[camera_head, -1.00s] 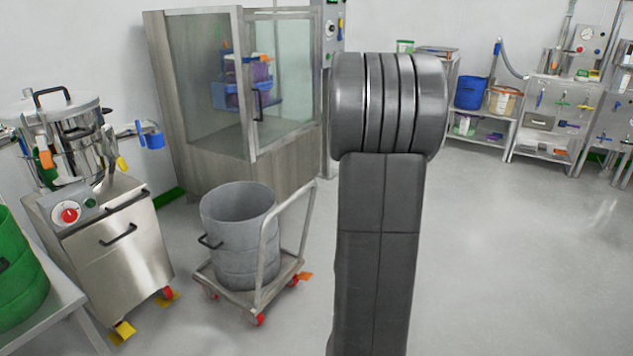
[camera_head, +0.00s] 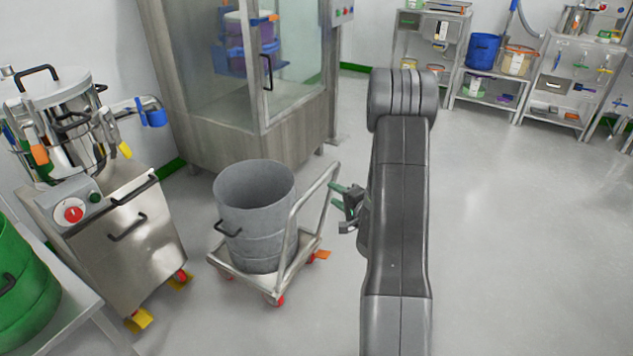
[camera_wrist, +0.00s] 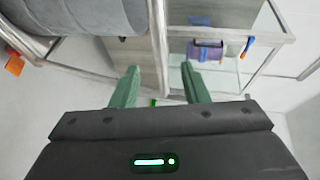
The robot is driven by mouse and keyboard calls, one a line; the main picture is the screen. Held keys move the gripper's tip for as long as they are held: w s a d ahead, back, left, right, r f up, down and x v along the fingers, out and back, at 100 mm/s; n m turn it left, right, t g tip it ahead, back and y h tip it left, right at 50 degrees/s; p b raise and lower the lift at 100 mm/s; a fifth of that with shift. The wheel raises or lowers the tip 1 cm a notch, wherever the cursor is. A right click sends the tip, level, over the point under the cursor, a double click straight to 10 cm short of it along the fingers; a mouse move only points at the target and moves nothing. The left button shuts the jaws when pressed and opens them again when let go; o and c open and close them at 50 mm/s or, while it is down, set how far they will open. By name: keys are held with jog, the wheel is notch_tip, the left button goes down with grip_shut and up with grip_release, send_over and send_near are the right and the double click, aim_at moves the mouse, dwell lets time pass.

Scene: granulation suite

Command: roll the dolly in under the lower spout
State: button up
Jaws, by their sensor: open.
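The dolly (camera_head: 234,268) stands on the floor left of my arm, with a grey drum (camera_head: 254,215) upright on its deck. Its push handle (camera_head: 306,222) rises at the deck's right end. My gripper (camera_head: 347,207) is just right of the handle's upper end in the head view; contact cannot be told. In the wrist view my gripper (camera_wrist: 160,80) has its two green fingers apart, with a handle bar (camera_wrist: 160,45) showing beyond and between them. The drum (camera_wrist: 85,15) also shows there at upper left. The lower spout (camera_head: 150,112) may be the blue-ended pipe on the steel machine; I cannot be sure.
The steel machine (camera_head: 130,235) stands left of the dolly on yellow-braked casters. A glass-fronted cabinet (camera_head: 215,140) is behind the dolly. A table with a green drum (camera_head: 22,275) is at the left edge. Floor (camera_head: 500,240) on the right is clear.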

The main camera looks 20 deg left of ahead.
jog(key=b+x, duration=0.1)
jog(key=x, duration=1)
jog(key=shift+b, duration=0.3)
grip_shut()
